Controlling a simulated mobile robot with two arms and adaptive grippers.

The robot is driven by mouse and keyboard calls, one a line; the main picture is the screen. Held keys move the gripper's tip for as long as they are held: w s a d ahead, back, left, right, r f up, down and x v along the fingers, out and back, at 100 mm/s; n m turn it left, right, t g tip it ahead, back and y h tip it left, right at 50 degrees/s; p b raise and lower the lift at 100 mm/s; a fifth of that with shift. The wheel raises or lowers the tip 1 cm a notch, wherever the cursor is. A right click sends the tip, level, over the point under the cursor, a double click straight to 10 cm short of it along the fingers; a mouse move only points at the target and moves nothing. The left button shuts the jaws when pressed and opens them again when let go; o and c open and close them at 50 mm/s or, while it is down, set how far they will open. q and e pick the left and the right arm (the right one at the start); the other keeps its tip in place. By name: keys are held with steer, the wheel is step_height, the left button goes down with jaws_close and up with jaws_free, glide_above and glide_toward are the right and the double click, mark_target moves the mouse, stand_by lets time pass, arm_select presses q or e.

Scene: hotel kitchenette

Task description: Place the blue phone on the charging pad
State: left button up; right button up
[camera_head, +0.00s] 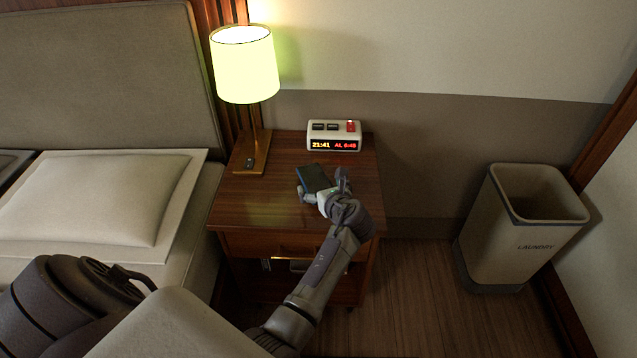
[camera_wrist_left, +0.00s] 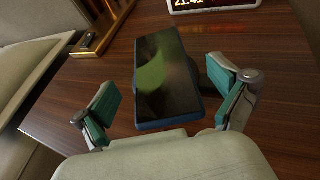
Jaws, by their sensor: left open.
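The blue phone (camera_head: 314,177) lies screen up on the wooden nightstand. In the left wrist view the phone (camera_wrist_left: 166,78) shows a dark screen and a blue near edge. A dark rounded edge, apparently the charging pad (camera_wrist_left: 207,86), shows from under its right side; the phone hides the rest. The phone seems to rest on it, but I cannot tell how well centred. My left gripper (camera_head: 322,184) is open at the phone's near end. In the wrist view its teal-padded fingers (camera_wrist_left: 168,92) stand either side of the phone with gaps. My right gripper is not in view.
A clock (camera_head: 334,136) stands behind the phone and a lit lamp (camera_head: 245,65) at the nightstand's back left. A small dark object (camera_head: 249,163) sits on the lamp base. The nightstand top (camera_head: 240,207) is bare at front left. A laundry bin (camera_head: 520,230) stands right.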

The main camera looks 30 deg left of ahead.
arm_select(q)
steer(key=p+v, duration=0.1)
steer(key=v, duration=0.4)
steer(key=shift+s+d+r, duration=0.15)
steer(key=shift+s+d, duration=0.05)
steer(key=shift+d, duration=0.1)
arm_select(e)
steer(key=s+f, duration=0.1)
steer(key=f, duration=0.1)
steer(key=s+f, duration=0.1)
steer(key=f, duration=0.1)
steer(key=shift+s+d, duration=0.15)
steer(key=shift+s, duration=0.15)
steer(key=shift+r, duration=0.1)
